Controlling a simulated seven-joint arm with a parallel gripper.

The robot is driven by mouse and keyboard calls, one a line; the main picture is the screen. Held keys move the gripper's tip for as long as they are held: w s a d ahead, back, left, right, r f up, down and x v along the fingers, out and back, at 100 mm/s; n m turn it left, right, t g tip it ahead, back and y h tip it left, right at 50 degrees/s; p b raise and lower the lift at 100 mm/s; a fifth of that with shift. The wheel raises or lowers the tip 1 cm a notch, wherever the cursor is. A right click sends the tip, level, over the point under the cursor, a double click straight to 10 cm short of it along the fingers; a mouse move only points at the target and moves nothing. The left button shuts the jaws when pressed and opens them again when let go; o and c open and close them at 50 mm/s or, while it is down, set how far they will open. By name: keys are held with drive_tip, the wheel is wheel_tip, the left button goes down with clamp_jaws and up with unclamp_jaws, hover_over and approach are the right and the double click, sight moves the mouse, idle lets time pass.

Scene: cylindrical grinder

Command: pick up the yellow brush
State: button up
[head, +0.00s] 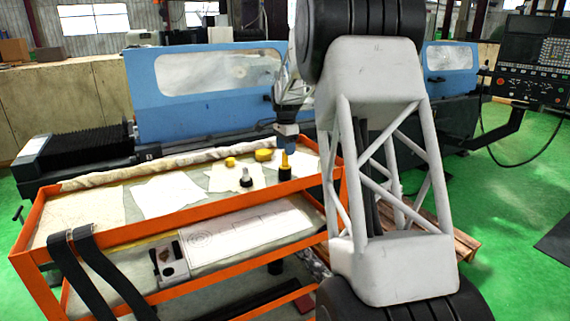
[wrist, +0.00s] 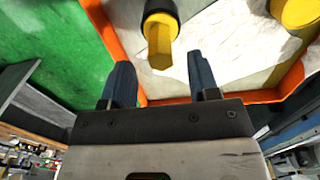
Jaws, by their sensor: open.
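The yellow brush (head: 285,164) stands upright on the top of the orange cart, its yellow tapered part up and its dark base down. In the wrist view the yellow brush (wrist: 160,38) shows as a yellow faceted end with a black ring, ahead of the fingers and roughly between their lines. My gripper (head: 287,134) is just above the brush's tip in the head view. In the wrist view my gripper (wrist: 159,62) has its two blue fingers apart with nothing held. Whether the fingertips reach past the brush's tip cannot be told.
A grey-white tipped piece with a dark base (head: 246,178) stands to the left of the brush. Yellow round pieces (head: 264,155) (head: 230,161) lie behind. The orange cart (head: 125,233) has a raised rim. A blue grinder (head: 190,105) stands behind it.

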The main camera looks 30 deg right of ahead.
sight(285, 159)
drive_tip(key=shift+a+f, duration=0.1)
drive_tip(key=shift+f, duration=2.5)
drive_tip(key=c, duration=1)
drive_tip(key=shift+w, duration=0.1)
drive_tip(key=shift+r, duration=5)
drive_tip(key=w+t, duration=0.1)
drive_tip(key=w, duration=0.5)
drive_tip(key=w+t+h, duration=0.1)
drive_tip(key=w, duration=0.4)
drive_tip(key=w+a+t+h, duration=0.1)
drive_tip(key=w, duration=0.5)
drive_tip(key=shift+w+f, duration=0.3)
drive_tip(key=shift+w, duration=0.05)
